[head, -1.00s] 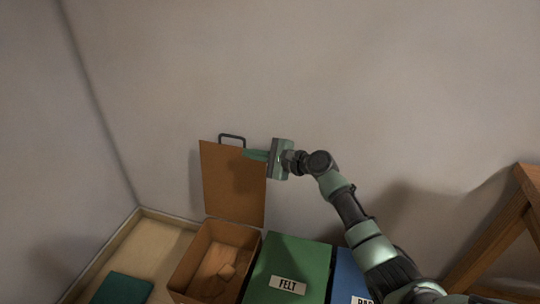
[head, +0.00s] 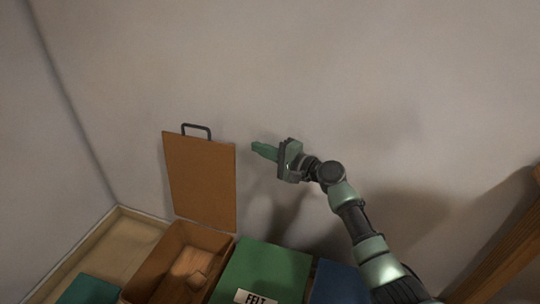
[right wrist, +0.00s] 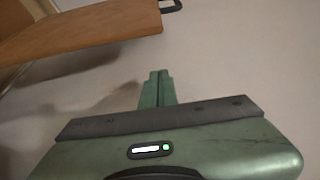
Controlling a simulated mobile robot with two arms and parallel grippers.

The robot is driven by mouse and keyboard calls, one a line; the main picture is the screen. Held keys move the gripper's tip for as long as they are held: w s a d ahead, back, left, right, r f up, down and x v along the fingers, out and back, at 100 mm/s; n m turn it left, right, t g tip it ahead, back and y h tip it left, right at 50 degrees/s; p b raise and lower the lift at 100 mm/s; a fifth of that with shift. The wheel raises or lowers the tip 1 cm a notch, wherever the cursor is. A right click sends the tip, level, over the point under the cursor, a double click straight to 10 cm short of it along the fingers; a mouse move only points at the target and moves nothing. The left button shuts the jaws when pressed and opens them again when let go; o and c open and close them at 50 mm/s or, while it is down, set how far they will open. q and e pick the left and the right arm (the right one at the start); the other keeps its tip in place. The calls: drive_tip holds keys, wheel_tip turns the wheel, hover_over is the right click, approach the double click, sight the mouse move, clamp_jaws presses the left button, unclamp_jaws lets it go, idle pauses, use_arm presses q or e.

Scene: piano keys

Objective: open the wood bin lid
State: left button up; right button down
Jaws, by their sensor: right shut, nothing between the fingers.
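The wood bin (head: 150,282) is a brown box at the lower left of the head view, with wooden pieces (head: 192,268) inside. Its brown lid (head: 201,178) stands upright at the back of the bin, with a dark handle (head: 197,131) on its top edge. In the right wrist view the lid (right wrist: 80,35) and handle (right wrist: 170,5) show at the top left. My right gripper (head: 256,148) is shut and empty, to the right of the lid and apart from it. My left gripper is not in view.
A green bin (head: 268,272) labelled FELT stands right of the wood bin, with a blue bin (head: 338,284) beyond it. A teal item (head: 90,290) lies at the lower left. A wooden frame (head: 500,245) stands at the right. The wall (head: 300,60) behind is bare.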

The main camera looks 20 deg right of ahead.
sight(226, 150)
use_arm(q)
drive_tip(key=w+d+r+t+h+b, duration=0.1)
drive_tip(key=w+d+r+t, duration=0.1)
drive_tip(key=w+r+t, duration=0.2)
use_arm(e)
drive_tip(key=x, duration=0.4)
drive_tip(key=shift+w+a, duration=0.2)
drive_tip(key=shift+a, duration=0.05)
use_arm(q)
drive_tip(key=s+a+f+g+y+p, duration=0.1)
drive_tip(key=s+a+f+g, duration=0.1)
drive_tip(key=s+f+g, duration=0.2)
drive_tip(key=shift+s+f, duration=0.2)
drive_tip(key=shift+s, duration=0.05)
use_arm(e)
drive_tip(key=s, duration=0.1)
drive_tip(key=s+a, duration=0.2)
drive_tip(key=shift+s+r, duration=0.2)
drive_tip(key=shift+r, duration=0.15)
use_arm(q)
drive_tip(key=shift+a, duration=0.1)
